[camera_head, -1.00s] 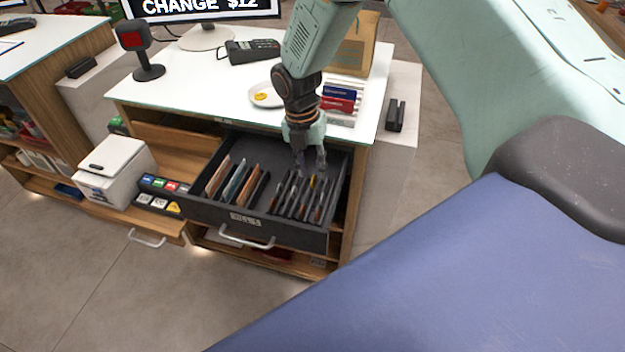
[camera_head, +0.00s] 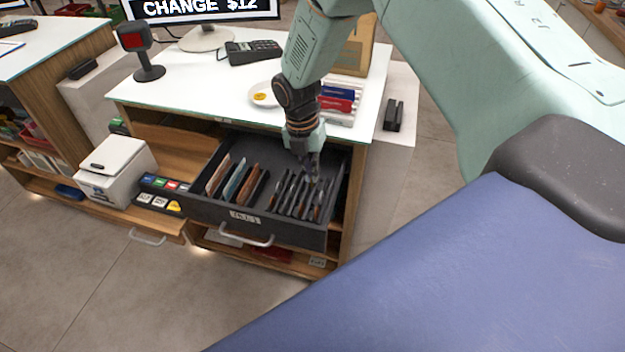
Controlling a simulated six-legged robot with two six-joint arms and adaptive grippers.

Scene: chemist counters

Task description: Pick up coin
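An open dark cash drawer (camera_head: 225,211) holds upright notes (camera_head: 238,180) in its left part and a row of slots with thin upright pieces, probably coins (camera_head: 297,198), in its right part. My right gripper (camera_head: 312,175) points down into the right part of the drawer, at the back of the slots. Its fingertips are small and dark against the slots, so I cannot tell whether they are shut or hold a coin. A white dish (camera_head: 256,102) with a yellow round piece (camera_head: 260,96) stands on the counter behind. My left gripper is not in view.
The white countertop (camera_head: 190,97) carries a card terminal (camera_head: 252,51), a scanner on a stand (camera_head: 134,42), a rack of coloured packs (camera_head: 338,100) and a screen reading "CHANGE $12" (camera_head: 205,10). A white printer box (camera_head: 117,170) stands left of the drawer.

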